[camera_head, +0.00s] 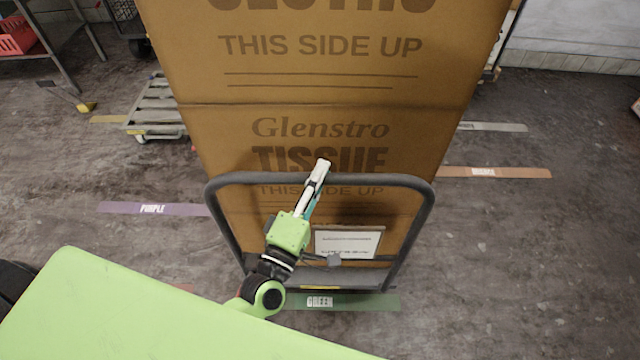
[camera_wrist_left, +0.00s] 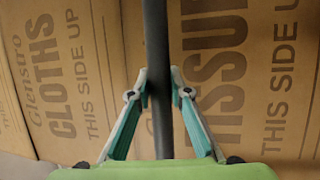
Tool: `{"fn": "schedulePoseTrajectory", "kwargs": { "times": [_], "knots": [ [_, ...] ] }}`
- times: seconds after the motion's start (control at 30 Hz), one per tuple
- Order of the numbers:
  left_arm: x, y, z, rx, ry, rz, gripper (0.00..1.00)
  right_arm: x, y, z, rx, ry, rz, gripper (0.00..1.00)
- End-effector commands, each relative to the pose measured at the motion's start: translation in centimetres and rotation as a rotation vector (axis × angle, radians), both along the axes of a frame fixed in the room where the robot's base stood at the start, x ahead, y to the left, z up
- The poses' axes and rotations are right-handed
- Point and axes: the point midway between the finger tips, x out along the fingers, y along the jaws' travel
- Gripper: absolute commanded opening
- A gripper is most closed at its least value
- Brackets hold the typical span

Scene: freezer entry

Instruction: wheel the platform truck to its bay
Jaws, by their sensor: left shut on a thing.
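The platform truck stands in front of me, and its dark handle (camera_head: 392,179) is a bent tube with its open side down. Its deck (camera_head: 345,278) shows low between the handle posts. Tall brown cartons (camera_head: 320,85) stand on it, printed "Glenstro TISSUE" and "THIS SIDE UP", and hide most of the deck. My left gripper (camera_head: 321,172) is shut on the handle's top bar near its middle. In the left wrist view the bar (camera_wrist_left: 158,70) runs between its two fingers (camera_wrist_left: 158,92). My right gripper is not in view.
Floor strips lie around the truck: purple (camera_head: 150,209) at left, green (camera_head: 365,302) under its near end, orange (camera_head: 495,172) and grey (camera_head: 493,127) at right. A slatted cart (camera_head: 158,108) stands at back left, beside a table with a red basket (camera_head: 15,36).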

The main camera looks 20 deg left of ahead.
Motion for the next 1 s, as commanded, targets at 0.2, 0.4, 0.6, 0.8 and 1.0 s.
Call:
{"fn": "schedulePoseTrajectory", "kwargs": {
  "times": [0.2,0.4,0.6,0.8,1.0],
  "knots": [
    [-0.2,-0.1,-0.2,-0.001,0.005,-0.001,0.36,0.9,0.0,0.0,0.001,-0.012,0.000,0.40],
    [-0.3,-0.2,-0.3,-0.001,0.006,-0.003,0.36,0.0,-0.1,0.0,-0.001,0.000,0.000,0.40],
    [-2.0,0.0,-0.8,0.002,0.010,-0.004,0.36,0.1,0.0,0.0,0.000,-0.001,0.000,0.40],
    [-6.3,0.5,-1.5,0.002,0.011,-0.005,0.36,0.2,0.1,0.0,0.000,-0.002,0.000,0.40],
    [-10.0,0.9,-2.0,0.001,0.007,-0.005,0.36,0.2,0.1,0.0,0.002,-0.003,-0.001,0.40]
  ]
}}
